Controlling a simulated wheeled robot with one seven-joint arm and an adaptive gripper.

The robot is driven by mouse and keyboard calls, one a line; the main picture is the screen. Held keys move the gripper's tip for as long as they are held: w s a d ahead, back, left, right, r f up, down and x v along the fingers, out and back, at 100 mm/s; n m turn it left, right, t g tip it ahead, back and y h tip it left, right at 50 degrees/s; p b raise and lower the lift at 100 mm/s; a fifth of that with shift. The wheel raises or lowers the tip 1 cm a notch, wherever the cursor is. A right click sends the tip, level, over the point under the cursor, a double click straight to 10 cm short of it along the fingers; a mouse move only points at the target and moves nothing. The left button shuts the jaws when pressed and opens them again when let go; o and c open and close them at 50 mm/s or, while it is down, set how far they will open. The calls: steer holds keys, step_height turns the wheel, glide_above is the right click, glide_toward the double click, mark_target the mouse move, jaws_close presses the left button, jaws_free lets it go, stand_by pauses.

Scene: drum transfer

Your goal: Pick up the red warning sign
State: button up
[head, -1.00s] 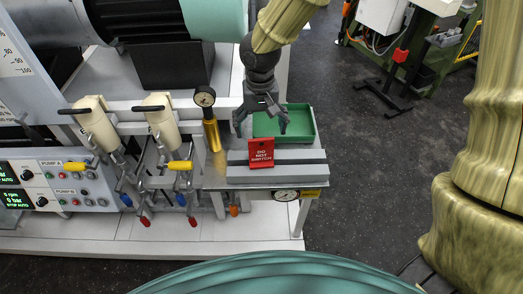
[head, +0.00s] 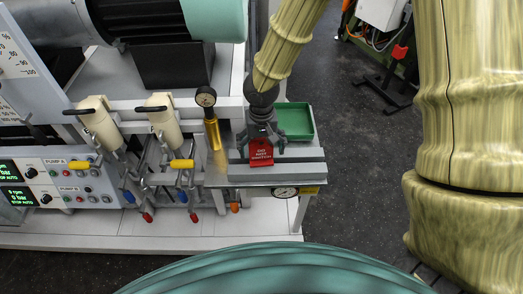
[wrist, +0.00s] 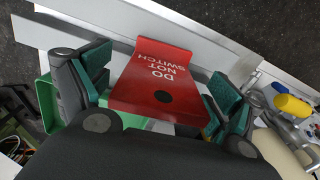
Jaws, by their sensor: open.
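The red warning sign (head: 260,152), lettered "DO NOT SWITCH", stands on the grey slotted block (head: 293,172) at the front of the small bench. My gripper (head: 261,138) is just behind and above the sign in the head view, reaching down at it. In the wrist view the sign (wrist: 157,80) lies between the two open fingers of my gripper (wrist: 150,88), with a visible gap on each side. The sign's lower edge by the block is partly hard to see.
A green tray (head: 300,119) is behind the block, to the right of my gripper. A brass-coloured gauge fitting (head: 212,130) stands close on the left. Valve levers with yellow handles (head: 182,164) are further left. Dark open floor (head: 370,190) lies to the right.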

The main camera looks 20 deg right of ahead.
steer(key=shift+f, duration=0.45)
steer(key=shift+c, duration=0.2)
steer(key=c, duration=0.9)
